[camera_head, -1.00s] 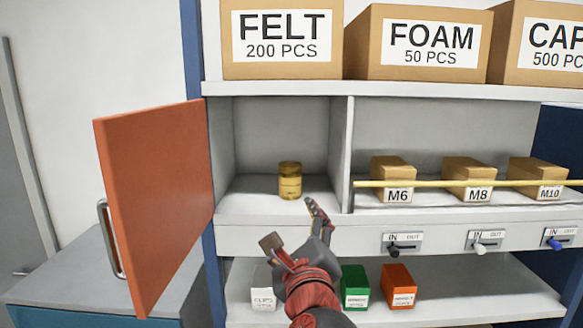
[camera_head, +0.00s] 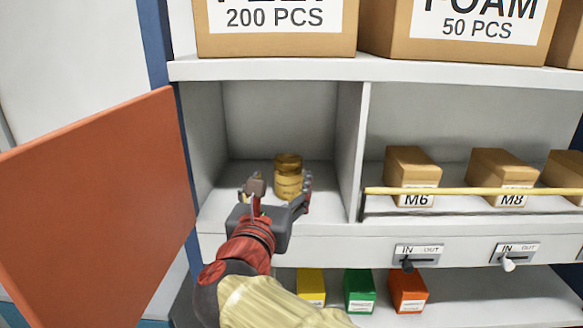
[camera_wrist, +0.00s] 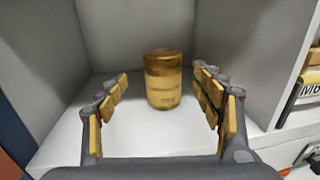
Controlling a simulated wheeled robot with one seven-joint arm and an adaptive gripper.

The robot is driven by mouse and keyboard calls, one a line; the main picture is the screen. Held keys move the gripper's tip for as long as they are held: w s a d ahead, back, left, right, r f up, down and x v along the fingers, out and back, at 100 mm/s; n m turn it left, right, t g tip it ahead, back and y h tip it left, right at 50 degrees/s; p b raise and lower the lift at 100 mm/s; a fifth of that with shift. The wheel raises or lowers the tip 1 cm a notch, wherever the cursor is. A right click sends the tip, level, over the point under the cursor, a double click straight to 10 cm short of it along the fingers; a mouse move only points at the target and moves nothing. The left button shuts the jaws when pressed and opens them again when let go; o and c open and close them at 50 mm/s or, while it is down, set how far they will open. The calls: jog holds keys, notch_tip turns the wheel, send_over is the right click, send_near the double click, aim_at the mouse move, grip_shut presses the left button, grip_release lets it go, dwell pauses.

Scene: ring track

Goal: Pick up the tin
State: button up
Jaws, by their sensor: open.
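The tin (camera_head: 288,176) is a gold-brown cylinder with a pale label band, standing upright on the floor of the open left cubby. In the wrist view the tin (camera_wrist: 163,80) stands between and beyond my open fingers, a little right of the middle. My gripper (camera_head: 278,190) is open and empty at the mouth of the cubby, in front of the tin. In the wrist view its fingers (camera_wrist: 161,92) spread to either side, with gaps to the tin. In the head view the right finger overlaps the tin's lower right edge.
An orange door (camera_head: 95,215) stands open at the left. A divider (camera_head: 356,150) closes the cubby's right side. Boxes M6 (camera_head: 412,168) and M8 (camera_head: 500,170) sit behind a yellow bar (camera_head: 470,190). Large cartons (camera_head: 275,45) stand above. Small coloured boxes (camera_head: 359,290) are below.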

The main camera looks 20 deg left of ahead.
aim_at(288, 166)
jog(key=shift+w+r+p, duration=0.2)
jog(key=shift+w+p, duration=0.15)
jog(key=shift+w, duration=0.55)
jog(key=w+p, duration=0.2)
jog(key=w, duration=0.3)
jog(key=shift+w+a, duration=0.15)
jog(key=shift+w, duration=0.15)
jog(key=shift+s, duration=0.2)
jog(key=shift+c, duration=0.6)
jog(key=shift+w+f, duration=0.1)
jog(key=shift+c, duration=1.2)
jog(key=c, duration=1.1)
